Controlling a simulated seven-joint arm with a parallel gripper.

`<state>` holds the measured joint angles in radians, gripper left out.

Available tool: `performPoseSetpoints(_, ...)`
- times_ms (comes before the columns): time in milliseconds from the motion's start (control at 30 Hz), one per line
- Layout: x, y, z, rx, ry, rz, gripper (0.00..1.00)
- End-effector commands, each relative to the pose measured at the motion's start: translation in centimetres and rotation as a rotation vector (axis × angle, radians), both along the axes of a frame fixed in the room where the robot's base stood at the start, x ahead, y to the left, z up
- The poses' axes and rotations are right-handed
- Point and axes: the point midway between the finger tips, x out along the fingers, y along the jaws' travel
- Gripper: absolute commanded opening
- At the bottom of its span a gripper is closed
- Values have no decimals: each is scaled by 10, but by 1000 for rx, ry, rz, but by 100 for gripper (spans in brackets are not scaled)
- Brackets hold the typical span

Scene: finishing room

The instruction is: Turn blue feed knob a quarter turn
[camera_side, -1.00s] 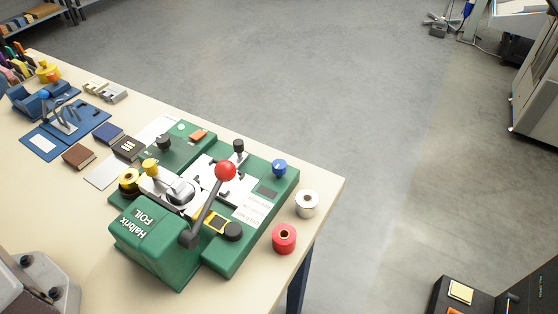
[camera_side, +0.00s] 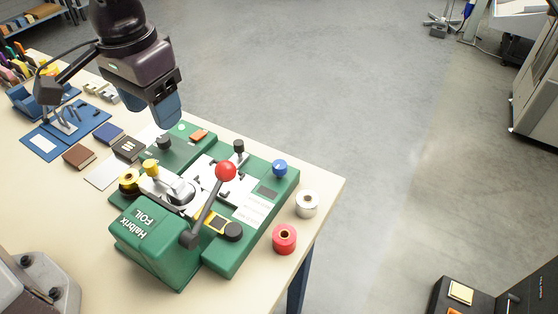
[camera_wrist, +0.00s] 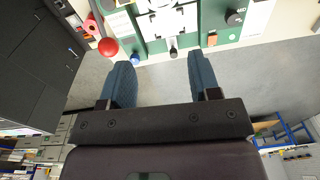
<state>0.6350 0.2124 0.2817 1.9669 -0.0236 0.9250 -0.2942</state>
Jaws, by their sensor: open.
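The blue feed knob (camera_side: 279,168) stands upright on the right corner of the green foil machine (camera_side: 280,187) in the side view. My gripper (camera_side: 167,118) is in the side view above the far left part of the machine, well to the left of the knob and touching nothing. In the wrist view my gripper (camera_wrist: 162,78) has its two blue fingers apart with nothing between them. The machine (camera_wrist: 208,18) shows along the top edge there, with its red lever ball (camera_wrist: 108,47).
The red-balled lever (camera_side: 226,171) rises from the machine's middle. A black knob (camera_side: 239,147) stands left of the blue knob. A silver roll (camera_side: 307,204) and a red roll (camera_side: 284,239) stand near the table's right edge. Books and a blue fixture lie left.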

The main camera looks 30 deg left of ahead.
Motion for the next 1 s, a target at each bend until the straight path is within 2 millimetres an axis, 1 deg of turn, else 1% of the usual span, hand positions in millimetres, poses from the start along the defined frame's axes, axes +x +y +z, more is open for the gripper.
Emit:
performPoseSetpoints(33, 12, -15, -15, 34, 11, 25, 57)
performPoseSetpoints(200, 48, -59, -54, 135, -22, 160, 57)
performPoseSetpoints(300, 65, -83, -75, 185, -71, 244, 57)
performPoseSetpoints(400, 80, -107, -92, 216, -140, 340, 57)
performPoseSetpoints(500, 98, -129, -101, 216, -227, 464, 57)
performPoseSetpoints(533, 103, -133, -101, 207, -250, 506, 57)
performPoseSetpoints(600, 115, -138, -93, 171, -295, 607, 57)
performPoseSetpoints(700, 120, -147, -81, 120, -325, 715, 57)
performPoseSetpoints(867, 120, -145, -83, 104, -333, 816, 57)
performPoseSetpoints(1000, 123, -141, -95, 103, -334, 828, 57)
